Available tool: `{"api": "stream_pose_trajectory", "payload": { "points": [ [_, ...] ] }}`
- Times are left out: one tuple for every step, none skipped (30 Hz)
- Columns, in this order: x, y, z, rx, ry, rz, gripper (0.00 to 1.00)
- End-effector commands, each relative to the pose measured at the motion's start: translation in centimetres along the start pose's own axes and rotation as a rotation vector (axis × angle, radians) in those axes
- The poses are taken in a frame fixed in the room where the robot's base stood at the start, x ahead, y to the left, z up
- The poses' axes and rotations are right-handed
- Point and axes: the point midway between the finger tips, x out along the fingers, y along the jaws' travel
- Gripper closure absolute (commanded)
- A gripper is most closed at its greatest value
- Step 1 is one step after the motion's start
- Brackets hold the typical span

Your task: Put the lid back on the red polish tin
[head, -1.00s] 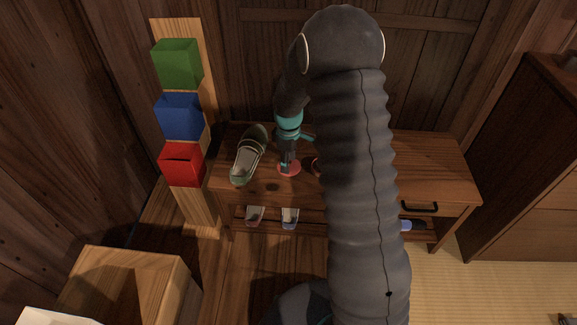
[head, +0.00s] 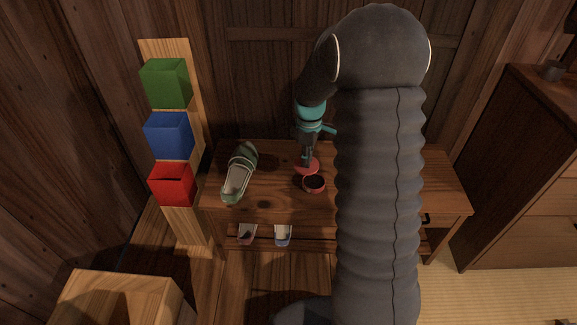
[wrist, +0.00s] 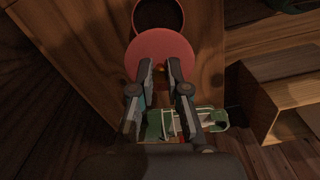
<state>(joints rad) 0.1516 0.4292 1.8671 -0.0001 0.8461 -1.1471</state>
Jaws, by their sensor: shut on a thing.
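The red polish tin (head: 314,184) stands open on the wooden bench, its dark inside showing. It also shows at the top of the wrist view (wrist: 158,14). The round red lid (head: 303,168) is beside it, just behind and to its left in the head view. My gripper (wrist: 160,70) is shut on the lid's small knob, with the lid (wrist: 160,47) flat below the fingertips. In the wrist view the lid covers the tin's near edge. I cannot tell its height above the tin or whether they touch.
A green shoe (head: 239,175) lies left on the bench (head: 270,203). Green (head: 166,83), blue (head: 169,135) and red (head: 172,184) boxes line a board at left.

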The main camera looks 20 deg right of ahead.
Motion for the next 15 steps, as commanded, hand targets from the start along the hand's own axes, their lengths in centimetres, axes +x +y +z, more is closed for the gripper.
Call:
{"api": "stream_pose_trajectory", "payload": {
  "points": [
    [-0.6, 0.3, 0.8, 0.005, 0.001, 0.002, 1.0],
    [-0.8, 0.4, 1.2, 0.004, 0.001, 0.002, 1.0],
    [-1.1, 0.6, 1.7, 0.003, 0.001, 0.001, 1.0],
    [-1.3, 0.7, 2.0, 0.003, 0.001, 0.002, 1.0],
    [-1.5, 0.8, 2.3, 0.004, 0.001, 0.002, 1.0],
    [-1.7, 0.9, 2.6, 0.002, 0.001, 0.002, 1.0],
    [-1.8, 0.9, 2.8, 0.001, 0.001, 0.001, 1.0],
    [-1.8, 0.9, 2.9, 0.0, 0.001, 0.001, 1.0],
    [-1.7, 0.9, 3.1, -0.002, 0.0, 0.0, 1.0],
    [-1.6, 1.0, 3.1, -0.004, 0.001, 0.0, 1.0],
    [-1.4, 0.9, 3.2, -0.006, 0.0, 0.0, 1.0],
    [-1.1, 0.9, 3.1, -0.011, 0.0, -0.003, 1.0],
    [-1.0, 0.8, 3.1, -0.015, -0.001, -0.005, 1.0],
    [-0.8, 0.8, 3.1, -0.019, -0.001, -0.005, 1.0],
    [-0.7, 0.7, 3.0, -0.025, -0.001, -0.007, 1.0]
  ]
}}
